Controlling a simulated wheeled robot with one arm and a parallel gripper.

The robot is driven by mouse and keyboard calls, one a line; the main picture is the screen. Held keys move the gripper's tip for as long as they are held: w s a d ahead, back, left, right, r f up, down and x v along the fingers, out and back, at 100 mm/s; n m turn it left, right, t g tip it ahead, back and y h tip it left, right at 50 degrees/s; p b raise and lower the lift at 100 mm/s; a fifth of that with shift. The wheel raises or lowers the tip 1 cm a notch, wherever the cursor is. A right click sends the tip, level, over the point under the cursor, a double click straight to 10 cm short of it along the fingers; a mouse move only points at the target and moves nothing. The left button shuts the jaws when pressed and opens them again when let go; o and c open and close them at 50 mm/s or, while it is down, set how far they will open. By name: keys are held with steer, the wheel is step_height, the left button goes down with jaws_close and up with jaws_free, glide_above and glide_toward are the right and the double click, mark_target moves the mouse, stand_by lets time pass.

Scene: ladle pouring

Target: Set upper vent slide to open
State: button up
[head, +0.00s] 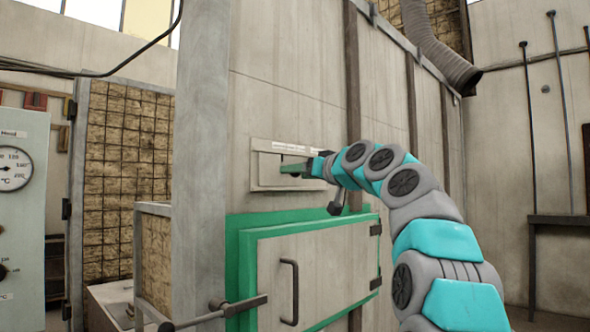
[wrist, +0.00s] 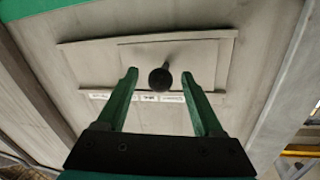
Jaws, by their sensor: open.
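The upper vent slide (head: 268,172) is a pale grey plate in a shallow frame on the furnace-like wall, above a green-edged door. The wrist view shows the slide plate (wrist: 205,58) with a dark round knob (wrist: 160,79) on a short stem. The plate sits towards the right of its frame (wrist: 85,65) there. My gripper (head: 291,169) is at the vent in the head view and covers the knob. In the wrist view my gripper (wrist: 160,76) is open, with one green finger on each side of the knob and visible gaps between. White labels (wrist: 140,97) edge the frame; their text is unreadable.
Below the vent is a closed door with a green frame (head: 246,270) and a bar handle (head: 290,292). A grey post (head: 200,150) stands left of the vent. A gauge panel (head: 22,180) is at far left.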

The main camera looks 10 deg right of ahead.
steer(key=shift+x, duration=0.9)
steer(key=shift+c, duration=0.4)
jaws_close()
stand_by(0.4)
